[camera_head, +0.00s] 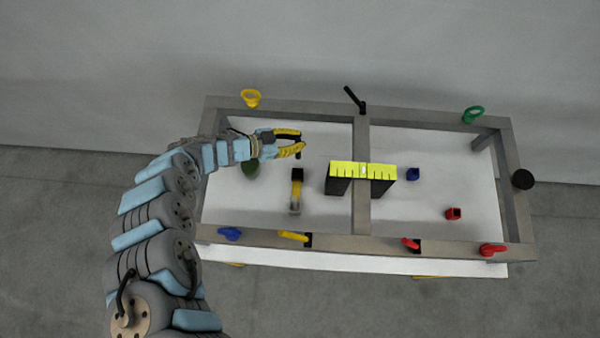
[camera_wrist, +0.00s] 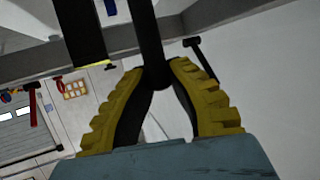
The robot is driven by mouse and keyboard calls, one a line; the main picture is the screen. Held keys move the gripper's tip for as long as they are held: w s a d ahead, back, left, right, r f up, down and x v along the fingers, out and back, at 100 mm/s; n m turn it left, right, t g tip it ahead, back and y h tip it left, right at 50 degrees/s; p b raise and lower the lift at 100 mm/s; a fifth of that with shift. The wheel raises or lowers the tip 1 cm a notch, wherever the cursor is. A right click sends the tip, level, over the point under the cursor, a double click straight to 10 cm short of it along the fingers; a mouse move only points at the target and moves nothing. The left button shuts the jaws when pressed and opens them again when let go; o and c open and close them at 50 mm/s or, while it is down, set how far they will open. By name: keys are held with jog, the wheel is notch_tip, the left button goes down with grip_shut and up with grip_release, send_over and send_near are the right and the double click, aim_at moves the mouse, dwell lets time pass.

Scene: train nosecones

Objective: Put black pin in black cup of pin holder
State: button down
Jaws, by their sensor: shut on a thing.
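My gripper (camera_head: 302,146) is over the left half of the grey frame. In the wrist view its yellow fingers (camera_wrist: 158,72) are shut on a dark rod, which looks like the black pin (camera_wrist: 150,35). The rod runs up out of that picture; in the head view only a small dark bit shows below the fingers. A yellow-topped rack with black sides (camera_head: 362,170) stands at the frame's middle bar, right of my gripper. A small block with a black top (camera_head: 296,190) stands below my gripper. I cannot tell which thing has the black cup.
A black lever (camera_head: 354,98) leans at the back. A black disc (camera_head: 522,179) is at right. Blue (camera_head: 413,174) and red (camera_head: 453,213) blocks lie inside.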

notch_tip(320, 180, down, 11)
jog(key=s+b, duration=0.2)
jog(key=b, duration=0.1)
jog(key=shift+s, duration=0.25)
dwell(0.5)
jog(key=shift+a+f, duration=0.1)
jog(key=shift+f, duration=0.05)
jog(key=c, duration=1.1)
grip_release()
jog(key=shift+c, duration=0.2)
jog(key=p+v, duration=0.4)
jog(key=v, duration=0.3)
jog(key=shift+a, duration=0.3)
